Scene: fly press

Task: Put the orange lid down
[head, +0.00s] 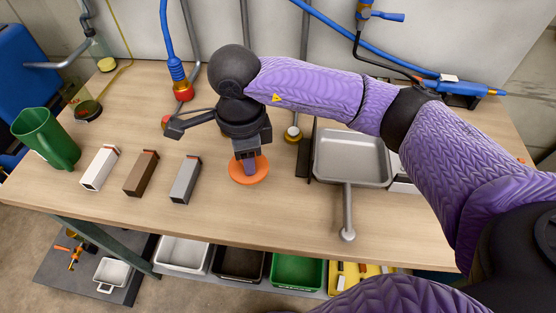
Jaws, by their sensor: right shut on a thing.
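The orange lid (262,171) is a round disc near the middle of the wooden table. My right gripper (248,167) points down over it and is shut on it; the fingers cover part of its middle. The lid looks level and at or just above the tabletop; I cannot tell whether it touches. My left gripper is not in view.
White, brown and grey boxes (186,180) lie left of the lid. A green jug (46,137) stands at the far left. A grey pan (352,158) with its handle toward the front is to the right. Bare tabletop (285,211) lies in front of the lid.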

